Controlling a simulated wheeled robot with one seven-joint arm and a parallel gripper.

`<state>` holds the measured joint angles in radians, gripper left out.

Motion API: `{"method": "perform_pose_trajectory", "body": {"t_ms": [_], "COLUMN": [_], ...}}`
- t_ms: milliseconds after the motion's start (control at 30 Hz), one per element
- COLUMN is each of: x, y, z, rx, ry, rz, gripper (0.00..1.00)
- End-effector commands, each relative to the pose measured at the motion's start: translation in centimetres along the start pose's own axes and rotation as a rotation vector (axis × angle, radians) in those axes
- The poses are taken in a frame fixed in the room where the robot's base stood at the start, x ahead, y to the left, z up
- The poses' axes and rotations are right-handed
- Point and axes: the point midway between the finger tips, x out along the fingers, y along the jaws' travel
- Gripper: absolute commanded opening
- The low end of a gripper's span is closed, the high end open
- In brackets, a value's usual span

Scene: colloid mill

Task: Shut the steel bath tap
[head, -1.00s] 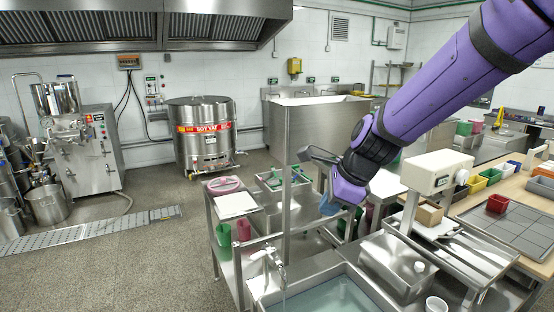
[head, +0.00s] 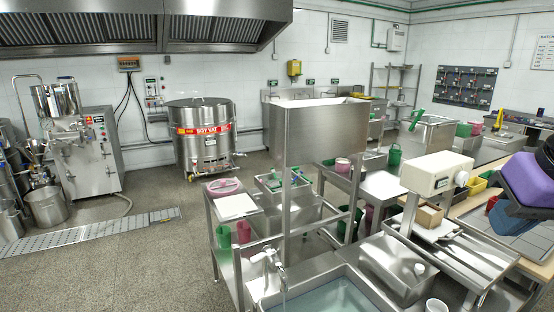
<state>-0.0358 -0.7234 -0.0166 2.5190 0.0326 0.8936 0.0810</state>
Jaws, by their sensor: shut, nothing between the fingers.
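The steel bath tap (head: 270,257) stands at the left back edge of the steel bath (head: 372,290) at the bottom of the view. Its spout points down toward the bath, and a thin pale streak, like running water, shows below it. Bluish water lies in the bath. My gripper's fingers cannot be seen. Nothing of mine touches or covers the tap.
A tall steel hopper on legs (head: 318,130) stands just behind the bath. A steel box (head: 398,268) and a cream machine head (head: 436,173) are to its right. A cart with a white board (head: 236,206) is behind the tap. The floor (head: 120,265) at left is clear.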

Motion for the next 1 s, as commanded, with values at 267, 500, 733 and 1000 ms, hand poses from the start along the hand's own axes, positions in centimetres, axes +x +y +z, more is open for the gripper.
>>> {"method": "perform_pose_trajectory", "body": {"t_ms": [267,500,733,1000], "x": [-0.5,2.0,7.8,15.2], "y": [0.7,-0.3,-2.7,-6.0], "z": [1.1,-1.4,-5.6,-8.9], "rx": [-0.087,-0.059,-0.004,0.068], "ry": [0.011,0.026,0.071,0.116], "rz": [0.046,0.06,0.056,-0.009], "gripper": [0.0,0.0,0.0,0.0]}}
